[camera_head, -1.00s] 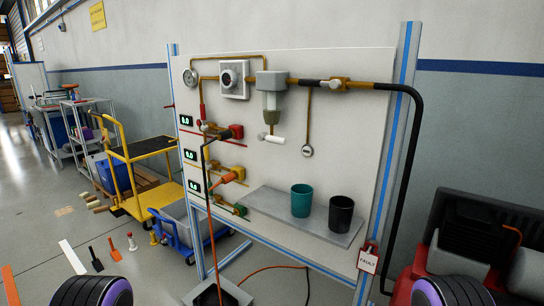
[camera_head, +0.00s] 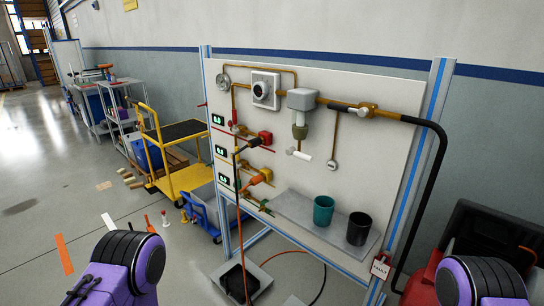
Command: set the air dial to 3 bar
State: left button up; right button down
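The air panel (camera_head: 300,165) stands ahead of me as an upright white board. A white square plate with a round black knob (camera_head: 261,89) sits at its upper left and looks like the air dial; its setting is too small to read. A small round gauge (camera_head: 223,81) is to its left, its needle unreadable. Several small green displays (camera_head: 218,120) run down the left edge; their digits are hard to read. Purple and black links of my arms show at the bottom left and bottom right. Neither gripper is in view, and nothing of mine touches the panel.
A shelf on the panel holds a teal cup (camera_head: 323,212) and a black cup (camera_head: 358,228). A red tag (camera_head: 381,266) hangs at the lower right. A yellow cart (camera_head: 180,160) stands left. A black hose (camera_head: 432,180) runs down the right side.

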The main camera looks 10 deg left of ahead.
aim_at(260, 90)
jog(key=z, duration=0.55)
jog(key=k, duration=1.15)
jog(key=u, duration=0.45)
jog(key=i, duration=0.6)
jog(key=u, duration=0.55)
jog(key=i, duration=0.85)
jog(key=z, duration=0.45)
